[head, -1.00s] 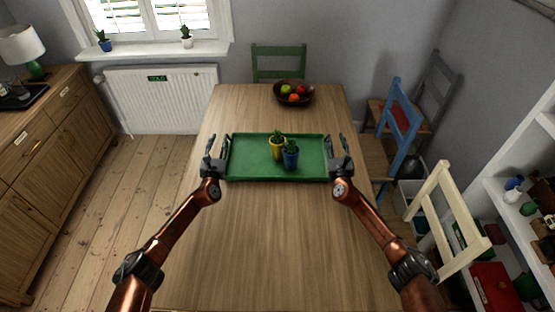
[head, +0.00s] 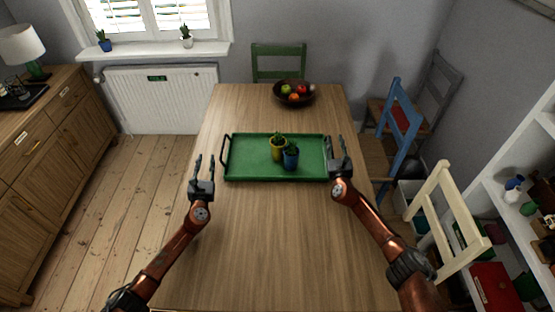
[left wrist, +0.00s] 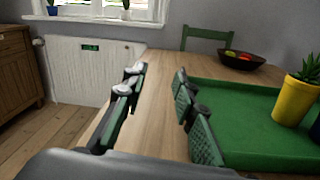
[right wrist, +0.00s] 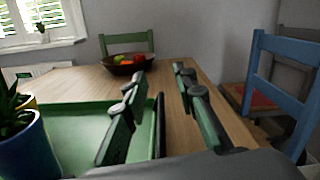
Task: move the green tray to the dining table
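The green tray (head: 250,168) lies flat on the wooden dining table (head: 260,235). It carries a yellow pot (head: 278,153) and a blue pot (head: 290,160), each with a small cactus, both upright. My left gripper (head: 205,165) is open and empty, left of the tray and apart from its dark left handle (head: 225,155). My right gripper (head: 336,146) is at the tray's right end. In the right wrist view its fingers (right wrist: 158,95) are spread, with the tray's dark right handle (right wrist: 160,125) between them, nearer the left finger.
A dark fruit bowl (head: 294,94) stands at the table's far end before a green chair (head: 278,62). A blue chair (head: 400,130) and a cream chair (head: 447,215) stand along the right. The table's near part is clear. A sideboard (head: 40,150) is at the left.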

